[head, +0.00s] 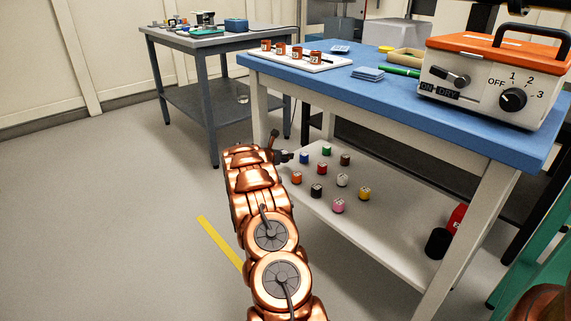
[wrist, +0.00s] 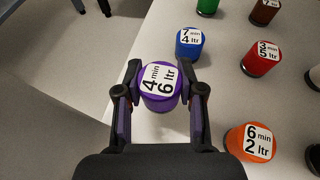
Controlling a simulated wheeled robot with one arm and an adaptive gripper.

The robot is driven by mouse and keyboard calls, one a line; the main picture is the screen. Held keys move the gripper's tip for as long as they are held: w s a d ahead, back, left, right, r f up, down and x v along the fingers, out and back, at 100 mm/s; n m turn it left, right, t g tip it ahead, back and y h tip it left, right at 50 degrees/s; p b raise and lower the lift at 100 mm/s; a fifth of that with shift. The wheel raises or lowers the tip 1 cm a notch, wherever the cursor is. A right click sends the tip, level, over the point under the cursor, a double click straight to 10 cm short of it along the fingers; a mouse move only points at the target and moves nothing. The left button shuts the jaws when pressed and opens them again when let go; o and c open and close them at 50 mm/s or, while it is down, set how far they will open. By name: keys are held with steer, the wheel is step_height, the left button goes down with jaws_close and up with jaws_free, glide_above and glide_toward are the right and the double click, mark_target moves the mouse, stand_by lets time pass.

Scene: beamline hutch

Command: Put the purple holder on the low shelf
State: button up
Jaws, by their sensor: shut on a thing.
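The purple holder (wrist: 160,98) has a white top label reading "4 min 6 ltr". My gripper (wrist: 161,78) is shut on it, with a finger on each side. In the wrist view the holder is at the left edge of the white low shelf (wrist: 225,95); I cannot tell whether it touches the shelf. In the head view my gripper (head: 284,156) reaches the far left part of the low shelf (head: 385,235) under the blue-topped table, and the purple holder cannot be made out there.
A blue holder (wrist: 189,42) stands just beyond the purple one, and an orange holder (wrist: 250,142) is nearer on the right. Several other coloured holders stand on the shelf. The blue tabletop (head: 330,82) overhangs it. A black and red object (head: 438,243) stands at the shelf's right.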

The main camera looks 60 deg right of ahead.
mark_target(285, 167)
steer(key=shift+d, duration=0.35)
steer(key=shift+f+b, duration=1.1)
steer(key=shift+f, duration=0.65)
steer(key=shift+f, duration=0.15)
steer(key=o, duration=0.9)
